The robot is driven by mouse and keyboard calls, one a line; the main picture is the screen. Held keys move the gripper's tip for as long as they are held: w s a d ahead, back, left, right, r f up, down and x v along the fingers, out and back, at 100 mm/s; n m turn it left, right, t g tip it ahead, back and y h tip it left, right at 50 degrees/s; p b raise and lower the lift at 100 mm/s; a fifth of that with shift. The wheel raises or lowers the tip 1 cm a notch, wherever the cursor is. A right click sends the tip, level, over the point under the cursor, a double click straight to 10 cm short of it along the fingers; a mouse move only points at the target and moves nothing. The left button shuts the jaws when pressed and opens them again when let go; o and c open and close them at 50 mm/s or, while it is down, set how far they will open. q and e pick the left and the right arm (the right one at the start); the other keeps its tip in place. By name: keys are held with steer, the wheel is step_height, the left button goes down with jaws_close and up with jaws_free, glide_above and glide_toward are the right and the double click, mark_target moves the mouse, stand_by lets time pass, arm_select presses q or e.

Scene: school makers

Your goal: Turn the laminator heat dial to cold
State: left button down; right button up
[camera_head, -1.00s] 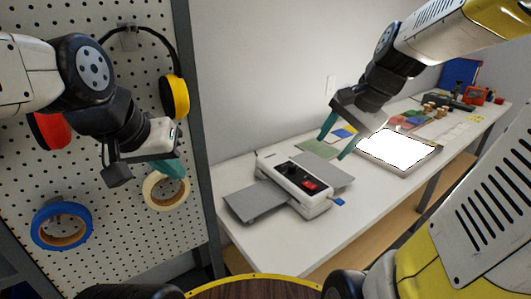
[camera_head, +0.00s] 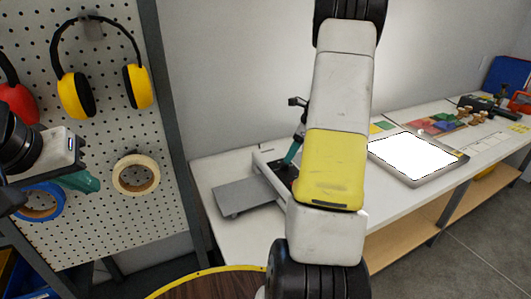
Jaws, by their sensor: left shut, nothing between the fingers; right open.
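The laminator (camera_head: 266,168) stands on the white table, with its grey tray (camera_head: 245,196) out to the left. Most of its body and its right side are hidden behind my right arm. The heat dial cannot be made out. My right gripper (camera_head: 292,157) is over the laminator's top, with a teal finger pointing down at the dark control panel (camera_head: 285,171). It is open; whether it touches the panel cannot be told. My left gripper (camera_head: 85,182) is shut and empty in front of the pegboard at the left, away from the laminator.
The pegboard (camera_head: 95,137) holds yellow earmuffs (camera_head: 75,95), a cream tape roll (camera_head: 136,174) and a blue tape roll (camera_head: 42,203). A bright light pad (camera_head: 411,156) lies on the table (camera_head: 228,241) to the right. Several small items stand farther back.

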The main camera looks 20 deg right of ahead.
mark_target(285, 166)
steer(key=shift+x, duration=2.35)
steer(key=shift+c, duration=0.4)
jaws_close()
